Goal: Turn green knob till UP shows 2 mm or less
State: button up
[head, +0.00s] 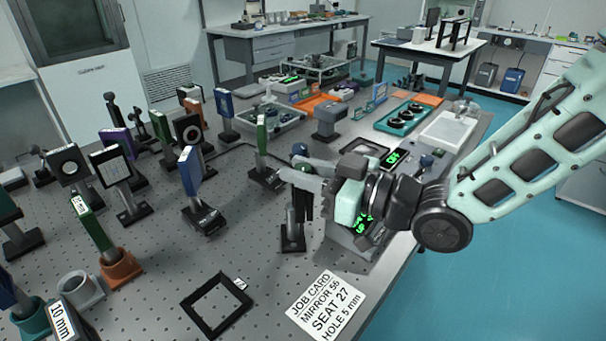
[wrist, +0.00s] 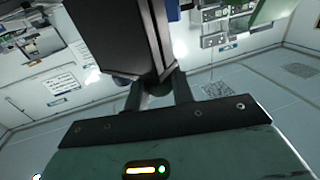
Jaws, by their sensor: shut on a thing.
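My gripper (head: 300,178) is at the top of a dark post mount (head: 292,238) near the table's front right. In the wrist view its two fingers (wrist: 158,88) close from both sides on a small dark green round part, which I take as the green knob (wrist: 159,84). A large dark block (wrist: 112,38) of the mount fills the space just beyond. In the head view the knob is mostly hidden by my fingers. A readout with green digits (head: 362,222) shows behind my wrist, partly covered; I cannot read its value.
A job card (head: 326,305) and a black square frame (head: 216,305) lie in front on the perforated table (head: 255,270). A blue-plated mount (head: 192,172) and a green-plated mount (head: 262,135) stand to the left. Another green-lit readout (head: 393,158) is behind my wrist.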

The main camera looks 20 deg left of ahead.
jog(key=n+g+p, duration=0.1)
jog(key=g, duration=0.1)
jog(key=n+g, duration=0.2)
jog(key=g, duration=0.1)
jog(key=shift+w+r+p, duration=0.15)
jog(key=shift+w+p, duration=0.05)
jog(key=shift+p, duration=0.15)
jog(key=shift+s+n+g+h+p, duration=0.1)
jog(key=shift+n+g+h+p, duration=0.4)
jog(key=shift+n+g, duration=0.95)
jog(key=shift+g, duration=0.55)
jog(key=o, duration=0.9)
jog(key=shift+o, duration=0.2)
jog(key=b+v, duration=0.2)
jog(key=v, duration=1.5)
jog(key=shift+d+f, duration=0.2)
jog(key=shift+f, duration=0.05)
